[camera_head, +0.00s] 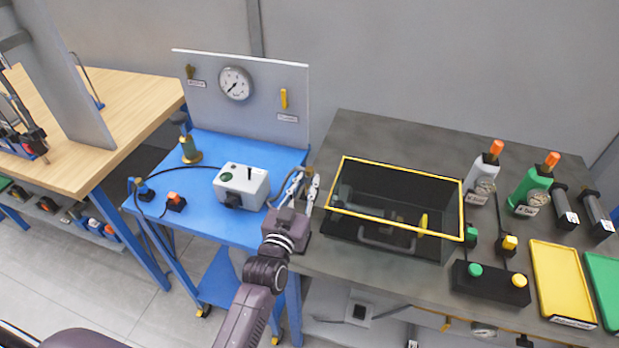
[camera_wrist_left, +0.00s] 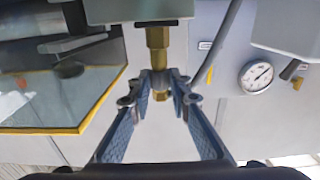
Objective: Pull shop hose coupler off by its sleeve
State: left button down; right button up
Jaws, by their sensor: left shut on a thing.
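In the left wrist view, a brass coupler (camera_wrist_left: 157,40) runs down from a grey-green block (camera_wrist_left: 140,10) at the top of the picture. My left gripper (camera_wrist_left: 164,84) is shut on the coupler at its grey sleeve, with a brass end showing just past the fingertips. The brass still meets the block with no gap that I can see. In the head view, my left gripper (camera_head: 301,186) is at the right edge of the blue bench (camera_head: 240,150), beside the dark box. The coupler cannot be made out there. My right gripper is not in view.
A yellow-rimmed dark box (camera_head: 345,200) stands close right of my left gripper. A white control box (camera_head: 241,185) stands to its left. A grey panel (camera_head: 265,105) with a gauge (camera_head: 235,83) rises behind. A grey hose (camera_wrist_left: 223,40) passes near the fingers.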

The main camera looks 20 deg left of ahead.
pick_arm(q)
jog(key=shift+r, duration=0.35)
notch_tip(320, 180, up, 5)
jog(key=p, duration=0.5)
jog(key=shift+r+p, duration=0.1)
jog(key=shift+p, duration=0.2)
dwell(0.5)
dwell(0.5)
